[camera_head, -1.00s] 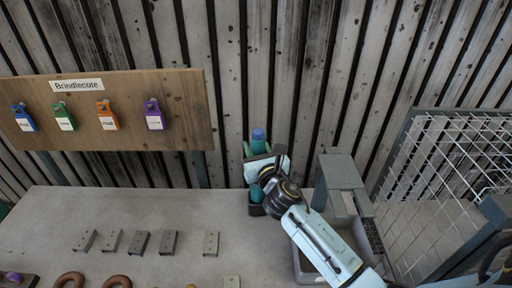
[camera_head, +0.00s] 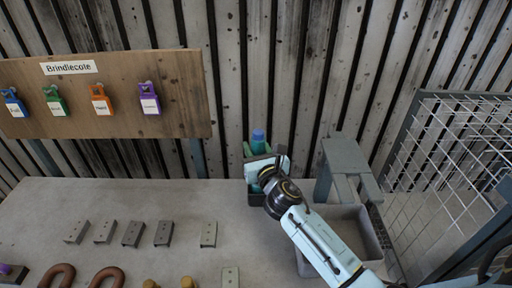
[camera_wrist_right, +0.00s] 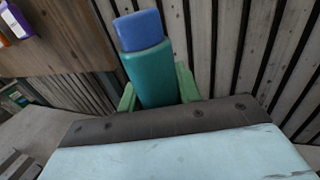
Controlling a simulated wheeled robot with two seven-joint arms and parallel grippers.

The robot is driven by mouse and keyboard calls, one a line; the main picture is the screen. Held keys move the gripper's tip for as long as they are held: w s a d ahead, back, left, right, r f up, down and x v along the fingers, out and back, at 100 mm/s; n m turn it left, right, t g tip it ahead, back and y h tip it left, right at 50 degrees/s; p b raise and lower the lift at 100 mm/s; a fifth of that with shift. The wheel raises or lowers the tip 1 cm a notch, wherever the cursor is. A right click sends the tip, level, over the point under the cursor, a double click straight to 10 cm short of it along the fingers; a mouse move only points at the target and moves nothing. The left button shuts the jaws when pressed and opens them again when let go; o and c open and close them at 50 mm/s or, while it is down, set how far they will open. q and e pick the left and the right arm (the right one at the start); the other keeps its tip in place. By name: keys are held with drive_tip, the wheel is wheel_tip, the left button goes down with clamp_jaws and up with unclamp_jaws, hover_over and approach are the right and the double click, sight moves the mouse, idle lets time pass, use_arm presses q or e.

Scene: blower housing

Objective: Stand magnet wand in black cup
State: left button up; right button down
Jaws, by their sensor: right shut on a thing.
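The magnet wand (camera_head: 258,141) is teal with a blue top end and stands about upright in my right gripper. In the right wrist view the wand (camera_wrist_right: 155,75) rises between two green fingers, with its blue end up. My right gripper (camera_head: 259,151) is shut on it at the back edge of the table. A dark cup-like shape (camera_head: 255,200), apparently the black cup, shows directly below the gripper. The wand's lower end is mostly hidden by the gripper, so I cannot tell whether it touches the cup's bottom. My left gripper is not in view.
A grey bin (camera_head: 352,222) and a grey block-like stand (camera_head: 345,165) are right of the gripper. Several metal brackets (camera_head: 133,234) and brown rings (camera_head: 57,275) lie on the table (camera_head: 120,200). A wire rack (camera_head: 445,150) stands at far right. A tag board (camera_head: 110,95) hangs behind.

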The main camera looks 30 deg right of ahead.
idle(0.4)
drive_tip(key=c, duration=0.9)
unclamp_jaws()
drive_tip(key=s+a, duration=0.1)
drive_tip(key=s, duration=1.2)
drive_tip(key=shift+a+b, duration=0.4)
drive_tip(key=shift+s, duration=0.2)
